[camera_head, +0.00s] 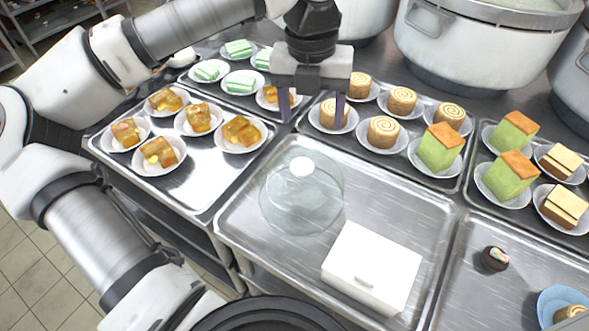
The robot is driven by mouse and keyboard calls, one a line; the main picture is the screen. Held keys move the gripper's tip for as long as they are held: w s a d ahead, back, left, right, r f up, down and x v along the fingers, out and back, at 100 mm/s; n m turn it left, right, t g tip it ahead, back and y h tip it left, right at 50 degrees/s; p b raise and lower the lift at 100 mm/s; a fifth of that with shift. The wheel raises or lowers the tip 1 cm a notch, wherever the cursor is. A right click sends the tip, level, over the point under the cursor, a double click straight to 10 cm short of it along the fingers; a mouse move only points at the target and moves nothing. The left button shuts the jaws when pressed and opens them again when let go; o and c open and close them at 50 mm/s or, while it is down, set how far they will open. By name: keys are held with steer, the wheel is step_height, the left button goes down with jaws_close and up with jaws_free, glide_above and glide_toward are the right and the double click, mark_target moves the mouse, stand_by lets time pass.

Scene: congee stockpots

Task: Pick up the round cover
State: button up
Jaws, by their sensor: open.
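The round cover (301,204) is a clear, see-through dome with a pale round knob on top. It sits upright on the middle metal tray (237,222), left of a white box. My gripper (312,112) points down above and just behind the cover, over the back edge of that tray. Its two dark fingers are spread apart with nothing between them. It is apart from the cover. The exact height of the fingertips above the tray is hard to tell.
A white box (371,268) stands close at the cover's right. Plates of rolled cakes (383,132) and amber cakes (240,133) sit on trays behind and left. Green cakes (440,148) stand at right. Large stockpots (480,45) line the back. The tray's front left is clear.

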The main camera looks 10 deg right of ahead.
steer(key=p, duration=0.1)
glide_above(302, 166)
steer(key=shift+y, duration=0.3)
steer(key=f, duration=0.5)
steer(key=s+f, duration=0.1)
steer(key=f, duration=0.1)
steer(key=shift+f, duration=0.35)
steer(key=shift+w+f+p, duration=0.15)
steer(key=shift+f+p, duration=0.35)
steer(key=shift+f, duration=0.6)
steer(key=shift+w+f+p, duration=0.2)
steer(key=shift+f+p, duration=0.25)
steer(key=shift+f, duration=0.6)
steer(key=shift+w+f+p, duration=0.15)
steer(key=shift+f+p, duration=0.35)
steer(key=shift+f, duration=0.6)
steer(key=c, duration=1.4)
